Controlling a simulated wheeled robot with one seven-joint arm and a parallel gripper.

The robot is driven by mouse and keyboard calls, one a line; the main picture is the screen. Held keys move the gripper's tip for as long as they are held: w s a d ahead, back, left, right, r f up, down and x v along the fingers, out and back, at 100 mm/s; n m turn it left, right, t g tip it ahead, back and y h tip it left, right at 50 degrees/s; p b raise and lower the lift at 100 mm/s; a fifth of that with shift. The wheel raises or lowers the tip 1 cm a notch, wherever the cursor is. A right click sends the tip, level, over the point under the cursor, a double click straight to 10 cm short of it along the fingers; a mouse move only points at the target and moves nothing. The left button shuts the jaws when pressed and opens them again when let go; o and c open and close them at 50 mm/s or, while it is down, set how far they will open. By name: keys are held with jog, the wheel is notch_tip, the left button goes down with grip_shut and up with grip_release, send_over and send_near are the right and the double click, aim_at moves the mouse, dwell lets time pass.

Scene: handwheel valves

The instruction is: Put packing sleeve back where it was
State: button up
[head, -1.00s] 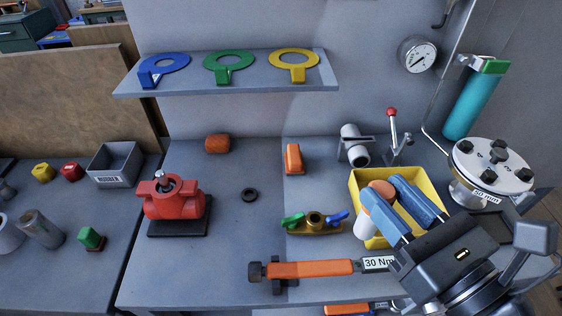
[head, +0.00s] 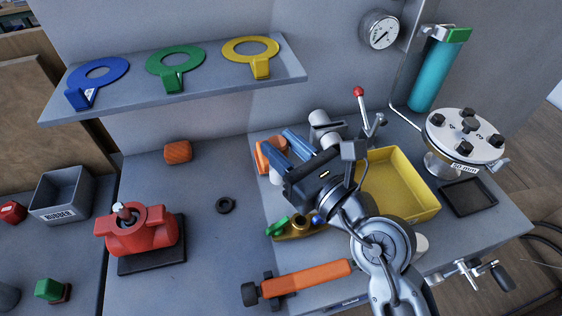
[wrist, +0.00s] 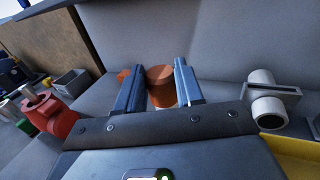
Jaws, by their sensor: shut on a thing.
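My gripper (head: 296,160) is shut on a short cylinder, which I take to be the packing sleeve. In the wrist view the sleeve (wrist: 160,76) shows a brownish-orange round end between my two blue fingers. I cannot tell whether the sleeve touches the bench.
The yellow tray looks empty where visible. A grey pipe fitting (head: 322,126) and a red-knobbed lever (head: 360,95) stand just behind my gripper.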

jog(key=shift+w+a+f, duration=0.15)
jog(key=shift+w+a, duration=0.05)
jog(key=shift+w, duration=0.05)
jog(key=shift+f, duration=0.3)
jog(key=shift+f+b, duration=0.75)
jog(key=shift+f, duration=1)
jog(key=shift+f, duration=0.15)
jog(key=o, duration=1.1)
jog(key=shift+c, duration=0.2)
jog(key=b+v, duration=0.1)
jog(key=v, duration=1.1)
jog(key=shift+b, duration=0.4)
jog(key=shift+a, duration=0.1)
